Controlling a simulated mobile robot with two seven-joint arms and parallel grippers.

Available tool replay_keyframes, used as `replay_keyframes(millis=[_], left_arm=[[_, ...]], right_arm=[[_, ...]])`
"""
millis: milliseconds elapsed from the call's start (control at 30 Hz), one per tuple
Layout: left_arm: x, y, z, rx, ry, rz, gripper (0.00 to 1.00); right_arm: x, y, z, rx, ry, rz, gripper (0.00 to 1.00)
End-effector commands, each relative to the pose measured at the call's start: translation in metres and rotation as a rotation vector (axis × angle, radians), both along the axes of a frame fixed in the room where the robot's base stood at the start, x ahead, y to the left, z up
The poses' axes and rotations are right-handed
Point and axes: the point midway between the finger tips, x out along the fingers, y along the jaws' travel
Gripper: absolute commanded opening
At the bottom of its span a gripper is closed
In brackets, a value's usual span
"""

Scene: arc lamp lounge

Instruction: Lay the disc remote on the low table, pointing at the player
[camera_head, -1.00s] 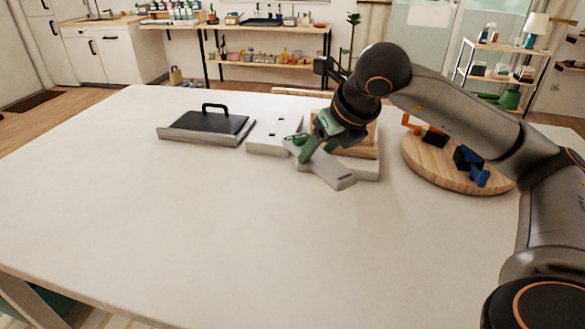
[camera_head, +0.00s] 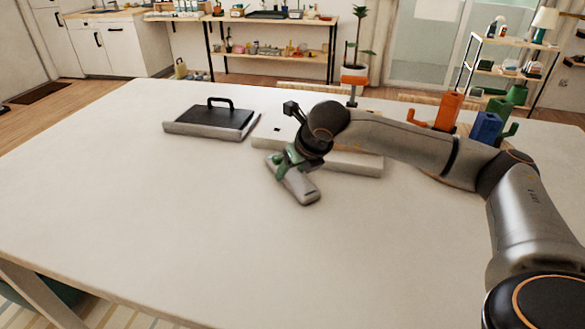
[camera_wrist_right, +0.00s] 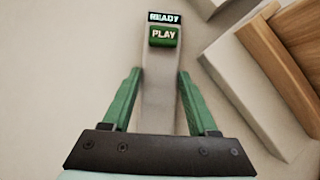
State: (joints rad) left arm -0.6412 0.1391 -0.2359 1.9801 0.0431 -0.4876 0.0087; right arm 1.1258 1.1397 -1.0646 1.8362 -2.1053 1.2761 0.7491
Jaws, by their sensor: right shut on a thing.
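The remote is a pale grey bar (camera_head: 303,190). In the right wrist view its top (camera_wrist_right: 158,85) shows a lit READY display and a green PLAY button. My right gripper (camera_head: 285,165) is shut on it, with green fingers on both sides (camera_wrist_right: 158,78). In the head view the remote tilts down to the right over the pale low table (camera_head: 180,220); I cannot tell whether it touches the table. A flat white box (camera_head: 272,128) and a grey unit with a black handled top (camera_head: 212,118) sit behind; which is the player is unclear. My left gripper is out of view.
A white slab (camera_head: 350,163) lies beside the gripper, partly behind my right arm; the right wrist view shows wood (camera_wrist_right: 285,60) on it. Orange (camera_head: 440,108) and blue (camera_head: 487,127) things stand behind my arm. The table's front and left are clear.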

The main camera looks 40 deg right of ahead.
Motion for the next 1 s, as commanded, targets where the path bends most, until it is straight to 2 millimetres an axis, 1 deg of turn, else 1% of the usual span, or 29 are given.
replay_keyframes(millis=[133, 267, 300, 533, 833, 933, 1000], left_arm=[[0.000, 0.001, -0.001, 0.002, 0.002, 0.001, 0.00], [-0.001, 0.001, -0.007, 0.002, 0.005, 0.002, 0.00], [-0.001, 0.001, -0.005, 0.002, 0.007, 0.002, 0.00], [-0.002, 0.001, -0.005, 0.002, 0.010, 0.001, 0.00], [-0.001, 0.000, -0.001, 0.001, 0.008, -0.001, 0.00], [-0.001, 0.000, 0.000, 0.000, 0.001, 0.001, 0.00], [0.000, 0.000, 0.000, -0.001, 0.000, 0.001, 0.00]], right_arm=[[0.000, 0.000, 0.001, 0.000, -0.002, -0.001, 0.00], [0.000, 0.000, -0.004, 0.001, -0.002, 0.000, 0.00], [0.000, 0.000, -0.002, 0.000, 0.000, 0.000, 0.64], [0.000, 0.000, -0.002, 0.001, 0.000, -0.001, 0.89], [0.000, 0.000, 0.001, 0.001, 0.000, -0.001, 0.89], [-0.004, 0.000, 0.008, 0.001, -0.002, 0.000, 0.89], [-0.010, 0.000, 0.019, 0.002, -0.004, -0.001, 0.89]])
